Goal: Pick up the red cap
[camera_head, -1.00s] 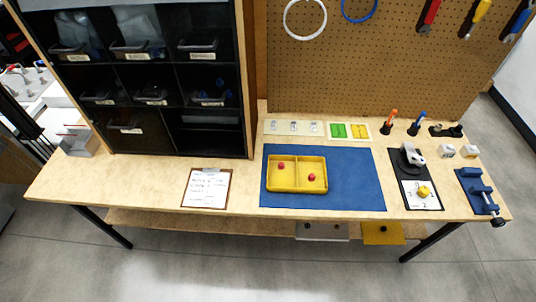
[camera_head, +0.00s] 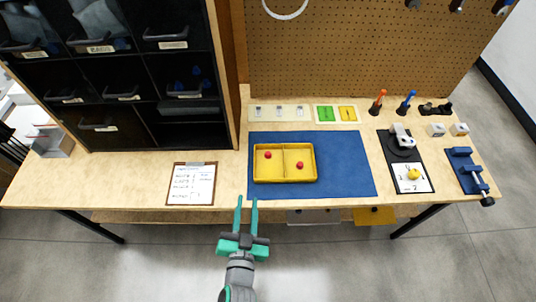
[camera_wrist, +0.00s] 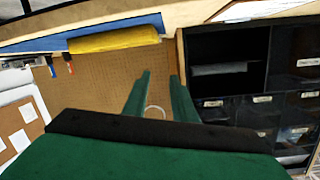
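Two small red caps lie in the yellow two-compartment tray (camera_head: 284,181) on the blue mat (camera_head: 348,165). One red cap (camera_head: 268,155) is in the left compartment, the other red cap (camera_head: 300,165) in the right one. My gripper (camera_head: 246,202) is in front of the table's front edge, below and left of the tray in the head view. Its green fingers are apart with nothing between them. The wrist view shows the fingers (camera_wrist: 160,95) spread and the yellow tray's side (camera_wrist: 115,39); the caps are not visible there.
A clipboard (camera_head: 191,184) lies left of the mat. A black shelf unit (camera_head: 130,75) stands at the back left, a pegboard (camera_head: 340,60) behind. Right of the mat are a black fixture board (camera_head: 405,165) and a blue clamp-like fixture (camera_head: 467,172).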

